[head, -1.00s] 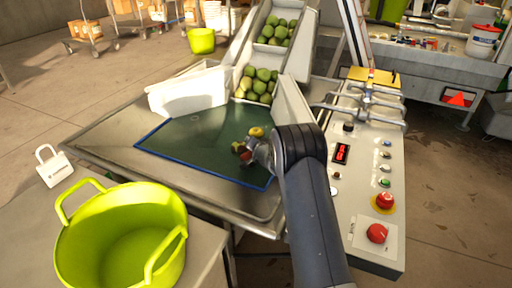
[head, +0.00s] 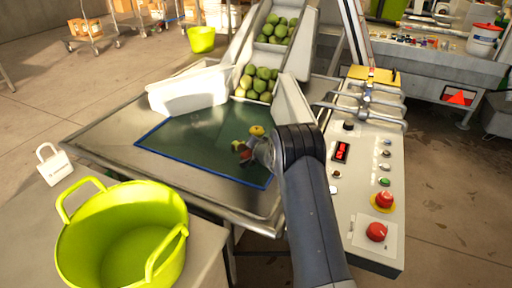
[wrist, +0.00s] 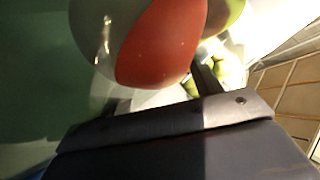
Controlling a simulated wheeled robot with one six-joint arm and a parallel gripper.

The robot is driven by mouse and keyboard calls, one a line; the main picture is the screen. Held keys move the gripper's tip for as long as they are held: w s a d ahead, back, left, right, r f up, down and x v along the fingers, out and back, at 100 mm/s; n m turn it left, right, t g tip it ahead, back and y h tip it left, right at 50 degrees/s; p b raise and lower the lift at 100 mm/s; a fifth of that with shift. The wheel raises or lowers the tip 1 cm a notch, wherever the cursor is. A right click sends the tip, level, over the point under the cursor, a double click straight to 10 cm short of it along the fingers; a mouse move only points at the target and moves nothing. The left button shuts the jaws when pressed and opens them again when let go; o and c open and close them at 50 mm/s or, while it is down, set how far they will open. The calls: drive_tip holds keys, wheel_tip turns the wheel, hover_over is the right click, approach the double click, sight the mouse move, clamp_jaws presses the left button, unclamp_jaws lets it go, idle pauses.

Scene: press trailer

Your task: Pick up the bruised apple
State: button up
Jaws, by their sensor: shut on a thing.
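My gripper (head: 247,153) is low over the dark green mat (head: 190,139) on the steel table. It is shut on a red and pale-green apple (head: 240,146). In the wrist view this apple (wrist: 165,42) fills the top middle, with a large red patch facing the camera. I cannot make out a bruise clearly. A yellow-green apple (head: 257,130) sits just beyond it; part of a yellow-green apple (wrist: 232,12) also shows behind it in the wrist view. My wrist hides part of the mat.
A chute holds green apples (head: 258,84) behind the mat. A white guard (head: 188,92) stands at the back left. A control panel (head: 365,180) with red buttons is on the right.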

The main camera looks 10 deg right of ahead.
drive_tip(key=shift+r, duration=0.15)
wheel_tip(320, 180, up, 10)
drive_tip(key=p, duration=0.8)
idle(0.9)
